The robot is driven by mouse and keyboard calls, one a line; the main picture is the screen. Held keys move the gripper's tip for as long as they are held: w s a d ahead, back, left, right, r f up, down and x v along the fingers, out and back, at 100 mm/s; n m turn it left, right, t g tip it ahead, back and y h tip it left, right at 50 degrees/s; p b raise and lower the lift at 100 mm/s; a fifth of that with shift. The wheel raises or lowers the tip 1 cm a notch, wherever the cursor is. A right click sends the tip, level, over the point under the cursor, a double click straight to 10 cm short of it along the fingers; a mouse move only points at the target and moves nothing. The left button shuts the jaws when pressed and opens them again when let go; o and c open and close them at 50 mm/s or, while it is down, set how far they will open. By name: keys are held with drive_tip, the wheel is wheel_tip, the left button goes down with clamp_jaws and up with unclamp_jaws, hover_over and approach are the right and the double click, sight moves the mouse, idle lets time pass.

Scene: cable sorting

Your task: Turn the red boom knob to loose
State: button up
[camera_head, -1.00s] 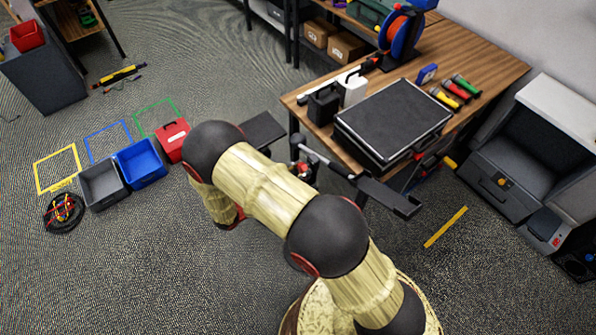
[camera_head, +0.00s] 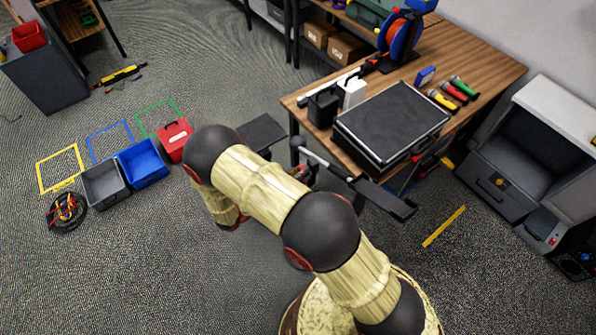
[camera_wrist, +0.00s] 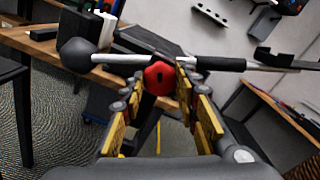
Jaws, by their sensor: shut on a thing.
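The red boom knob (camera_wrist: 159,78) sits on a grey and black boom (camera_wrist: 120,59) in the wrist view. My gripper (camera_wrist: 170,88) has its yellow-padded fingers on both sides of the knob and is shut on it. A dark slot or mark shows on the knob's face. In the head view the boom (camera_head: 345,172) runs beside the table's near edge, and my arm hides most of the gripper. Whether the knob is tight or loose cannot be told.
A wooden table (camera_head: 505,70) stands behind the boom with a black case (camera_head: 392,120), flashlights and a cable reel (camera_head: 402,35). Grey (camera_head: 105,186), blue (camera_head: 143,164) and red (camera_head: 174,139) bins stand on the floor at left.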

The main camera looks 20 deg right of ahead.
drive_tip(key=n+p, duration=0.3)
drive_tip(key=n, duration=0.9)
drive_tip(key=shift+p, duration=0.4)
drive_tip(key=shift+n, duration=0.3)
drive_tip(key=o, duration=1.2)
drive_tip(key=v, duration=1.2)
